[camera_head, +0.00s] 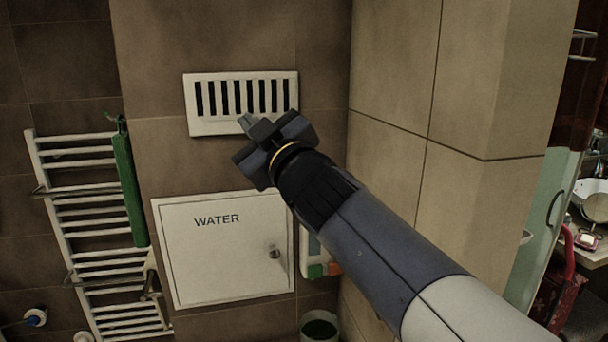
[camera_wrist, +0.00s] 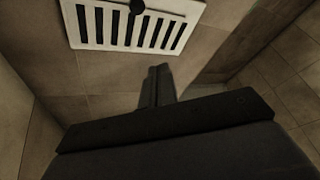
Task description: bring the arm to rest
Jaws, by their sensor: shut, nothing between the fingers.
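My gripper (camera_head: 246,122) is at the end of my raised arm in the head view, in front of the lower edge of a white slotted vent (camera_head: 240,95) on the tiled wall. In the wrist view my gripper (camera_wrist: 158,72) shows its two fingers together, with nothing between them. The vent (camera_wrist: 118,30) is beyond the fingertips there, at the top of the picture. Whether the fingertips touch the wall cannot be told.
A white WATER door (camera_head: 225,245) is on the wall below my gripper. A tiled wall corner (camera_head: 440,90) juts out at right. A bucket (camera_head: 320,328) stands below.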

